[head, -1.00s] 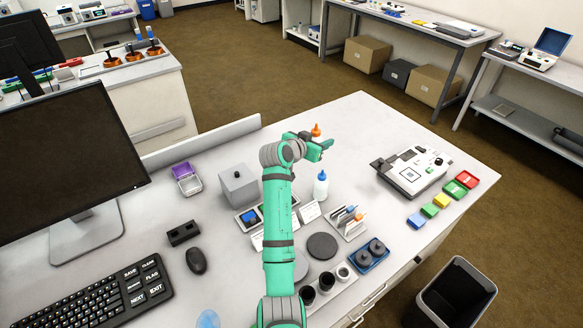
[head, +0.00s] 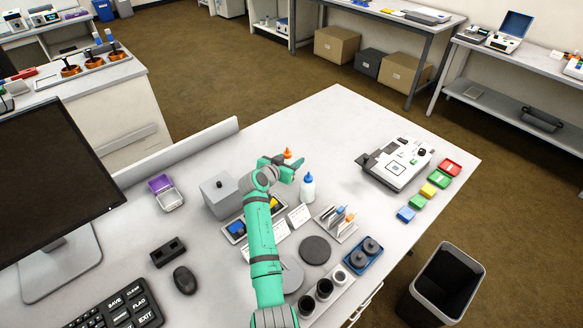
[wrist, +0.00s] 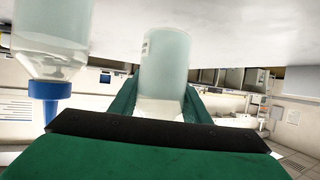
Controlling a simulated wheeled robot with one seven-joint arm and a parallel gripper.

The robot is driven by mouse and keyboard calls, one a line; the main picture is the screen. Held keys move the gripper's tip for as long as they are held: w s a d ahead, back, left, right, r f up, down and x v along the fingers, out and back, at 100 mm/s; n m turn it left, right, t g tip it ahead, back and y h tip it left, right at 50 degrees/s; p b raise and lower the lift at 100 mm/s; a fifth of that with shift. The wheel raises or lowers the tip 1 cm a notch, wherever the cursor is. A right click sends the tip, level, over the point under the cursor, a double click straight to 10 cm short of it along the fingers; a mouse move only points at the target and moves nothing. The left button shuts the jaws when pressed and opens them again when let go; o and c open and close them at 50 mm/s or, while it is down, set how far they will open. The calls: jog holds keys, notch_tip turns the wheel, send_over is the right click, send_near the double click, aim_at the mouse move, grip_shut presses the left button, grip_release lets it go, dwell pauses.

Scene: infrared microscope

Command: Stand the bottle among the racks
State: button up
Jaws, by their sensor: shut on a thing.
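My gripper (head: 287,166) is shut on a pale bottle with an orange cap (head: 287,153). In the wrist view, the pale body of the held bottle (wrist: 166,62) is between the green fingers, and its cap is hidden behind the gripper. A second bottle with a blue cap (head: 307,188) stands on the bench just right of and nearer than my gripper. It also shows at the left of the wrist view (wrist: 45,50), apart from the held bottle. A rack with upright slides (head: 337,222) stands on the bench below the blue-capped bottle.
A grey box (head: 220,195) and a tray with a blue item (head: 235,231) stand left of my arm. A small white card (head: 299,215) stands nearby. A white instrument (head: 398,165) and coloured boxes (head: 429,190) are to the right. The far bench corner (head: 335,105) is clear.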

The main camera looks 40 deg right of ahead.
jog(key=shift+f, duration=1.8)
jog(key=shift+f, duration=0.1)
jog(key=o, duration=1.2)
jog(key=shift+f, duration=0.1)
jog(key=shift+o, duration=0.2)
